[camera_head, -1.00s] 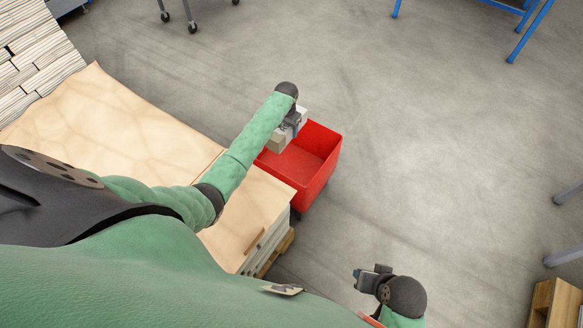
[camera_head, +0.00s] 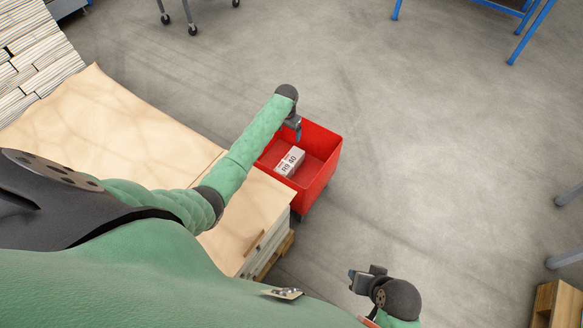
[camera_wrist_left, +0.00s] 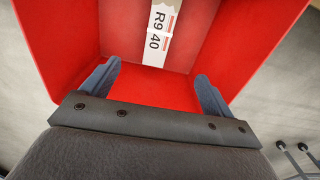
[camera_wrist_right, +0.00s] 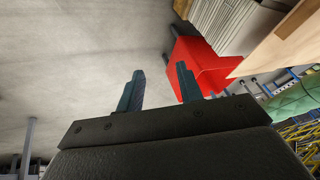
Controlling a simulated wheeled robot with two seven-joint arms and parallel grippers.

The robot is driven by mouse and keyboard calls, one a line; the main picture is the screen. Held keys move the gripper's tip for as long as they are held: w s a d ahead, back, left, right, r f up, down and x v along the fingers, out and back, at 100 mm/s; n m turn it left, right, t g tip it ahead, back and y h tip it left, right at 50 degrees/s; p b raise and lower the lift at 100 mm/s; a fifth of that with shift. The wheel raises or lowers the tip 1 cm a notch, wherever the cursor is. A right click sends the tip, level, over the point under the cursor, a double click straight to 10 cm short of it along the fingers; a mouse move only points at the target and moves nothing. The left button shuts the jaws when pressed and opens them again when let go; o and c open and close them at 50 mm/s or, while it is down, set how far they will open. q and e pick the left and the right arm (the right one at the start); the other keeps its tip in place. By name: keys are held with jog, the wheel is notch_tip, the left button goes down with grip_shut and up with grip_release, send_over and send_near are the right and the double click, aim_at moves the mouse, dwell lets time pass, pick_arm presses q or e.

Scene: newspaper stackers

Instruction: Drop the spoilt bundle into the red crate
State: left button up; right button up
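The bundle (camera_head: 289,161) is a small pale block with a label reading "R9 40". It lies inside the red crate (camera_head: 326,176), on its floor. In the left wrist view the bundle (camera_wrist_left: 159,32) shows beyond my fingers, between the crate's red walls (camera_wrist_left: 60,45). My left gripper (camera_head: 297,130) is over the crate's far left part. Its fingers (camera_wrist_left: 155,85) are spread, with nothing between them. My right gripper (camera_head: 361,279) is away from the crate, at the lower right of the head view. Its fingers (camera_wrist_right: 160,85) are apart and empty.
A pale board-topped stack (camera_head: 130,135) stands left of the crate, close beside it. Piled newspapers (camera_head: 35,55) are at the upper left. A wooden box (camera_head: 560,305) is at the lower right. The grey floor right of the crate is clear.

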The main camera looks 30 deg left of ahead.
pick_arm(q)
jog(key=shift+f, duration=0.1)
notch_tip(320, 180, up, 8)
pick_arm(e)
jog(key=shift+s+f, duration=0.15)
jog(key=shift+f, duration=0.4)
jog(key=shift+r, duration=0.1)
